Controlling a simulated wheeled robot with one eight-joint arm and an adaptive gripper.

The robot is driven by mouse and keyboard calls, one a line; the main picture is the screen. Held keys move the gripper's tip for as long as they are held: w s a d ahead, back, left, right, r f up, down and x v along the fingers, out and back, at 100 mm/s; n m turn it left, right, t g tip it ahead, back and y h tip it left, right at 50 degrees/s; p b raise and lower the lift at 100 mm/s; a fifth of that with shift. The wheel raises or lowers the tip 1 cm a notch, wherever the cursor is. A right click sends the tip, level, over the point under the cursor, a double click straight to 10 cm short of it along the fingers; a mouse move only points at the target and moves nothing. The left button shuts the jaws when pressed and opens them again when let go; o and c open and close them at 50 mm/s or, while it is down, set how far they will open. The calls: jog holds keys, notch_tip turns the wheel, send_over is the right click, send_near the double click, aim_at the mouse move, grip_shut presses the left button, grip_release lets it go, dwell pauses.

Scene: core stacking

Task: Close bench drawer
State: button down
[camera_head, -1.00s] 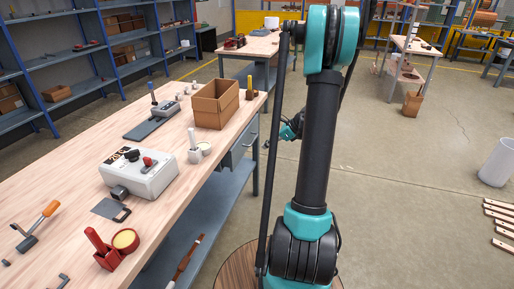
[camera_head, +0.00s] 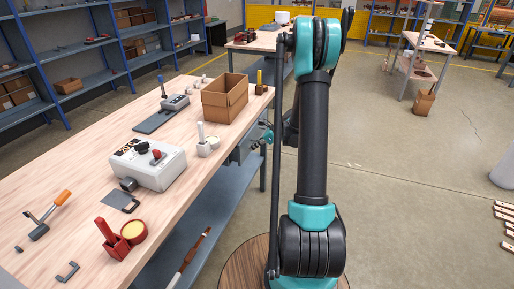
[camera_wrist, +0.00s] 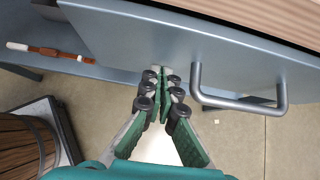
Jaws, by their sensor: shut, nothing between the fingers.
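The bench drawer (camera_head: 246,146) is blue-grey and sits under the far end of the wooden-topped workbench (camera_head: 62,188). Its front panel (camera_wrist: 225,48) fills the upper part of the wrist view, with a grey bar handle (camera_wrist: 240,103). How far the drawer sticks out is hard to tell. My gripper (camera_wrist: 165,76) is shut and empty, with its fingertips at the panel's near edge, left of the handle. Whether they touch is unclear. In the head view my gripper (camera_head: 266,136) is mostly hidden behind my arm, close to the drawer.
On the bench stand a cardboard box (camera_head: 225,98), a white control box (camera_head: 148,164) and a red holder (camera_head: 111,238). A lower shelf (camera_head: 215,215) runs beneath. A round wooden top (camera_head: 238,262) is near my arm's base. The floor right of the arm is mostly clear.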

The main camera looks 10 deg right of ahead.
aim_at(248, 143)
jog(key=w+a, duration=0.1)
jog(key=a, duration=0.1)
jog(key=w+a, duration=0.1)
jog(key=a, duration=0.1)
jog(key=shift+w, duration=0.3)
jog(key=shift+s+d, duration=0.2)
jog(key=shift+d, duration=0.25)
jog(key=d, duration=0.1)
jog(key=s+d, duration=0.2)
jog(key=shift+s+d+r, duration=0.2)
jog(key=shift+d+r, duration=0.05)
jog(key=shift+d, duration=0.1)
jog(key=v, duration=0.8)
jog(key=s+a+r+n+g+h, duration=0.1)
jog(key=s+a+r+n+h, duration=0.15)
jog(key=s+n, duration=0.45)
jog(key=s+a+r+n+h, duration=0.1)
jog(key=s+a+n, duration=0.25)
jog(key=s, duration=0.55)
jog(key=s+f+n+h, duration=0.2)
jog(key=s+n+h, duration=0.2)
jog(key=s+n, duration=1)
jog(key=s+d, duration=0.1)
jog(key=s, duration=0.1)
jog(key=shift+s+f, duration=0.35)
jog(key=shift+f, duration=0.05)
